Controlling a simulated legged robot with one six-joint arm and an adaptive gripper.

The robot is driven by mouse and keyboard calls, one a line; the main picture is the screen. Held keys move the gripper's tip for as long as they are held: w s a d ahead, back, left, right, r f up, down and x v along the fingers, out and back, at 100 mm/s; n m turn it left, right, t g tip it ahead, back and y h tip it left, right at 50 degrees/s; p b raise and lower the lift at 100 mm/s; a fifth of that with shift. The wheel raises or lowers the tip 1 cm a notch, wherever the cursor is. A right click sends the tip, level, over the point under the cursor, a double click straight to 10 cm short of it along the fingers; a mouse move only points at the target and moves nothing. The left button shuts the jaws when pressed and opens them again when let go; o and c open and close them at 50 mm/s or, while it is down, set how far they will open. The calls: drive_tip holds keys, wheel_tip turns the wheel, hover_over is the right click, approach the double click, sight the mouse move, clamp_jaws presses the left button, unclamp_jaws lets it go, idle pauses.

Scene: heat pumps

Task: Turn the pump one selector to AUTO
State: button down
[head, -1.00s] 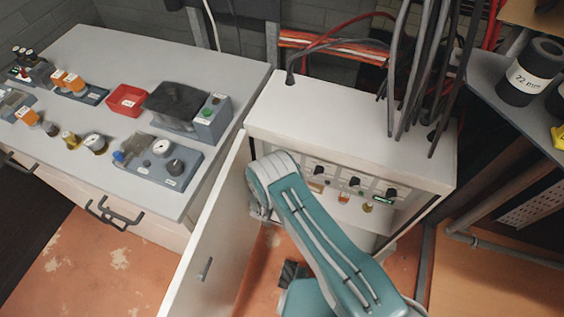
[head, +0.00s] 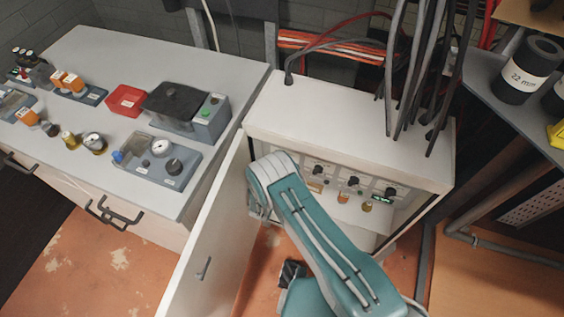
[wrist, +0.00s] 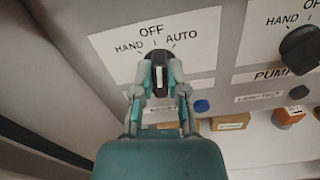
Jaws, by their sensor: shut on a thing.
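In the wrist view, my gripper (wrist: 158,80) is shut on a black selector knob (wrist: 158,62), one finger on each side of it. Its white plate (wrist: 190,52) reads HAND at left, OFF at top and AUTO at right. The knob stands roughly upright, toward OFF; the fingers partly hide it. The gripper also covers most of the label below, so I cannot read the pump's name there. In the head view, my arm hides this knob and the fingers.
A neighbouring black selector (wrist: 300,50) is close on the right, with a PUMP label below it.

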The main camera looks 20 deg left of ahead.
drive_tip(key=m, duration=0.4)
drive_tip(key=shift+f, duration=0.1)
drive_tip(key=shift+m, duration=1.5)
drive_tip(key=c, duration=0.7)
unclamp_jaws()
drive_tip(key=shift+o, duration=0.2)
drive_tip(key=s, duration=1.1)
drive_tip(key=shift+s+a, duration=0.4)
drive_tip(key=shift+a, duration=0.05)
drive_tip(key=shift+s+f, duration=0.1)
drive_tip(key=shift+f, duration=0.05)
